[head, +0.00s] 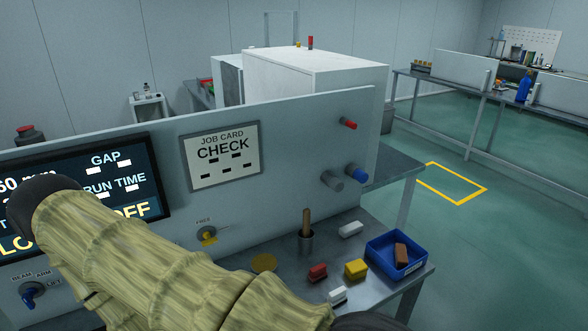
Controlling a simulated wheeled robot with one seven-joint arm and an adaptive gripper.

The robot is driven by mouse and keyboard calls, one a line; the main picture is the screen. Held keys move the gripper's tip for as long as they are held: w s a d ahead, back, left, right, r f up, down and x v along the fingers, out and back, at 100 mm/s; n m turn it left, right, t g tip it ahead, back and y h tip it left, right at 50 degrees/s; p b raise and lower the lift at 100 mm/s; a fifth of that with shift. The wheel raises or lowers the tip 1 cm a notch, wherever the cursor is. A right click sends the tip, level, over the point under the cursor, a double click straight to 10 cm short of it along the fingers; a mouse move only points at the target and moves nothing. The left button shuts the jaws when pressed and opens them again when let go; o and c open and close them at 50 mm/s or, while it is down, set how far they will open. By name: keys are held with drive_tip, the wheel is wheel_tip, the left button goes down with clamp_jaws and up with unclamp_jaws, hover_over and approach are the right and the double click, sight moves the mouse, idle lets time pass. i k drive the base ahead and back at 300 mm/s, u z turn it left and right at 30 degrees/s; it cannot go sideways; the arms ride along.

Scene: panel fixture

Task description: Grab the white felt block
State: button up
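Two whitish blocks lie on the grey shelf below the panel. One white block (350,229) lies near the panel, right of a cup with a wooden handle. The other white block (337,295), with a dark underside, lies nearer the front edge. I cannot tell from this view which of them is felt. My arm, in a yellow-green sleeve, crosses the lower left and hides part of the panel and shelf. My gripper is not in view.
A red block (317,272) and a yellow block (356,269) lie close to the front white block. A blue tray (375,260) holding a brown block (401,255) stands at right. The metal cup (305,241) stands near the panel (290,150), whose knobs stick out.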

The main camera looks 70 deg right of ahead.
sight(353, 228)
drive_tip(key=u, duration=0.65)
drive_tip(key=k, duration=1.5)
drive_tip(key=z, duration=1.65)
